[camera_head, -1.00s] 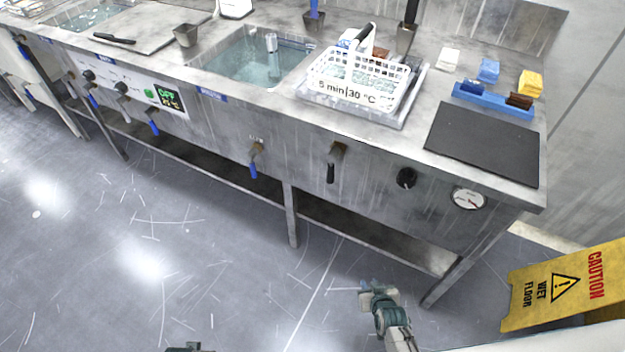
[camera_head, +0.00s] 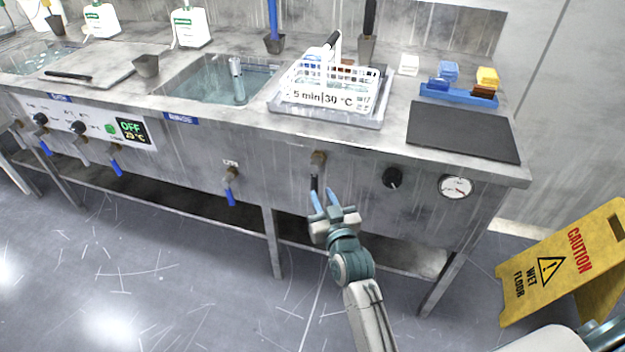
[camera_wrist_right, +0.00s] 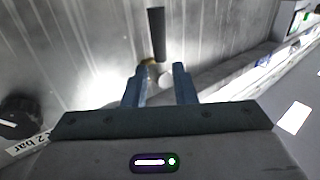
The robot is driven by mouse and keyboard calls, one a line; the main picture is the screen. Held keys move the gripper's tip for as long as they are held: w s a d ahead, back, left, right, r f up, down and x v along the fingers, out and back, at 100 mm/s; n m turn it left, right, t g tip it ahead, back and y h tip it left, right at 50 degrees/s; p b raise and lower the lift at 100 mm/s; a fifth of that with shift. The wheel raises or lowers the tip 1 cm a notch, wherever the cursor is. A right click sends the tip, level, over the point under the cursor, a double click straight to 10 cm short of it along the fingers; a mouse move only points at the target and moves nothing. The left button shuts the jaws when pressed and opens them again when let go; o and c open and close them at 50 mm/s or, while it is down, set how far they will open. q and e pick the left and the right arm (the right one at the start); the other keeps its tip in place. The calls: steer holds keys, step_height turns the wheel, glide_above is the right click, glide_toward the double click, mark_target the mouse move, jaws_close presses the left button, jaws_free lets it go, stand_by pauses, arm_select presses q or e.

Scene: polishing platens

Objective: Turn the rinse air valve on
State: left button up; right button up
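The valve with the black handle (camera_head: 314,183) is on the front panel below the basket, its brass body (camera_head: 317,158) above and the handle hanging down. My left gripper is out of view.
A blue-handled valve (camera_head: 230,188) hangs to the left. A black knob (camera_head: 392,178) and a round gauge (camera_head: 455,187) sit to the right on the panel. A yellow wet-floor sign (camera_head: 562,262) stands at the right. The floor before the bench is open.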

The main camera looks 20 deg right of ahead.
mark_target(315, 181)
steer(key=w, duration=0.7)
steer(key=shift+w, duration=0.15)
jaws_close()
